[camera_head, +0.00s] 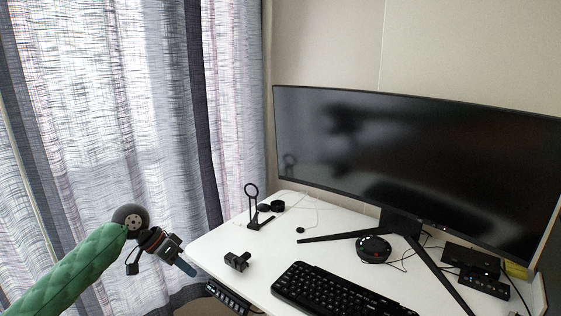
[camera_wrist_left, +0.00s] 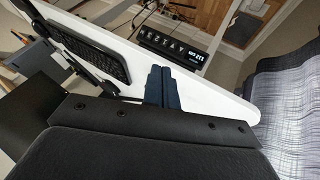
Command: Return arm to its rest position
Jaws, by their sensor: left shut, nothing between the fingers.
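My left arm comes in from the lower left of the head view in a green quilted sleeve. My left gripper (camera_head: 186,267) is shut and empty, with its blue-grey fingers pointing down to the right. It is off the left edge of the white desk (camera_head: 218,246). In the left wrist view the two dark blue fingers (camera_wrist_left: 158,86) lie side by side, and the desk edge and a control panel with a lit display (camera_wrist_left: 174,46) show beyond them. My right gripper is not in view.
The desk holds a wide monitor (camera_head: 420,165), a black keyboard (camera_head: 335,291), a small black clamp-like item (camera_head: 237,261), a ring stand (camera_head: 252,205) and a round black device (camera_head: 373,249). Curtains (camera_head: 110,120) hang at the left. Open space lies left of the desk.

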